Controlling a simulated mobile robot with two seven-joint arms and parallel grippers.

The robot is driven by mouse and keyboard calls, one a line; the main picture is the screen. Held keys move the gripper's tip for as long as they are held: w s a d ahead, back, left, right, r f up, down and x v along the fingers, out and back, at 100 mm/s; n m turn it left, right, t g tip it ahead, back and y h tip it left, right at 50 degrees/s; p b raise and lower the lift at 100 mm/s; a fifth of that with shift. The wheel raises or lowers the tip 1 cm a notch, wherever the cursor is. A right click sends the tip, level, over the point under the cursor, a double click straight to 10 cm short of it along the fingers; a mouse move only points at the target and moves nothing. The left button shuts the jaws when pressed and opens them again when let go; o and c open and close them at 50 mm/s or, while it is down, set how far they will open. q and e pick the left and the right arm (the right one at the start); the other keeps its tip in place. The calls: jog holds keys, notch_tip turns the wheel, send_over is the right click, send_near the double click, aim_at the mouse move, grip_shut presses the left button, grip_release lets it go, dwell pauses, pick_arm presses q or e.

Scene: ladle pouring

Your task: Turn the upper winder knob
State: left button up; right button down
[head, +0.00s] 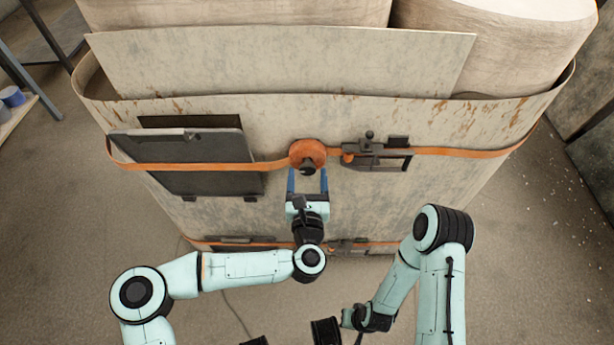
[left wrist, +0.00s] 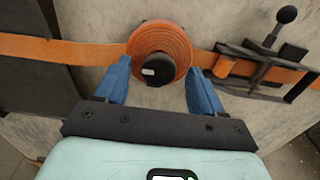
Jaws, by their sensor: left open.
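The upper winder has an orange coil of strap (head: 299,152) on the front of the large worn container, with a dark knob (head: 308,168) at its centre. In the left wrist view the black knob (left wrist: 158,71) sits in the middle of the round orange coil (left wrist: 166,41). My left gripper (head: 308,182) is open just below the winder, its blue fingers pointing at it. In the left wrist view the fingers (left wrist: 160,84) stand on either side of the knob, apart from it. My right arm is at the lower right; its gripper's jaws cannot be made out.
An orange strap (head: 455,152) runs both ways from the winder. A black ratchet buckle with a ball-ended lever (head: 370,148) is close to its right. A dark hinged panel (head: 200,181) is to the left. A lower strap (head: 270,244) crosses below.

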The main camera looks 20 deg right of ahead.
pick_arm(q)
jog(key=shift+w+d, duration=0.1)
jog(key=shift+w, duration=0.3)
jog(key=c, duration=1)
